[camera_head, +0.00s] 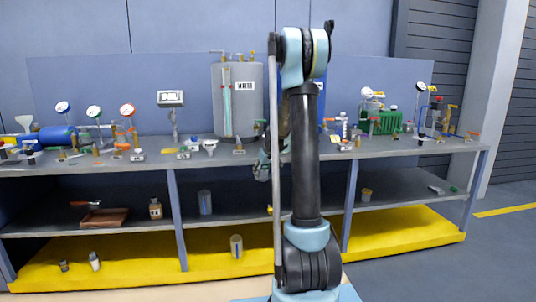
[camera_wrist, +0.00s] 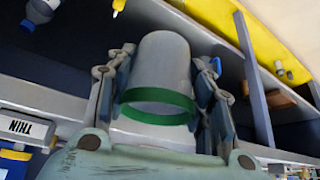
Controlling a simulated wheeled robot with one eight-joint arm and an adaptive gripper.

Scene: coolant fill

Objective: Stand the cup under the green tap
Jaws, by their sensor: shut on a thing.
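In the wrist view my gripper (camera_wrist: 165,80) is shut on a grey cup (camera_wrist: 163,60) with a green band (camera_wrist: 158,103). Its fingers press on both sides of the cup. In the head view my gripper (camera_head: 263,166) is partly hidden behind my arm near the bench's front edge, and I cannot make out the cup there. A green-rimmed gauge (camera_head: 94,112) stands on the left of the bench, with small fittings below it. A green unit (camera_head: 384,122) stands on the right. I cannot tell which fitting is the green tap.
The bench top (camera_head: 240,156) carries several gauges, valves and a grey tank (camera_head: 237,98). On the shelf below are a brown tray (camera_head: 104,218), a brown bottle (camera_head: 155,209) and a grey cylinder (camera_head: 205,203). Another cylinder (camera_head: 236,247) stands on the yellow base.

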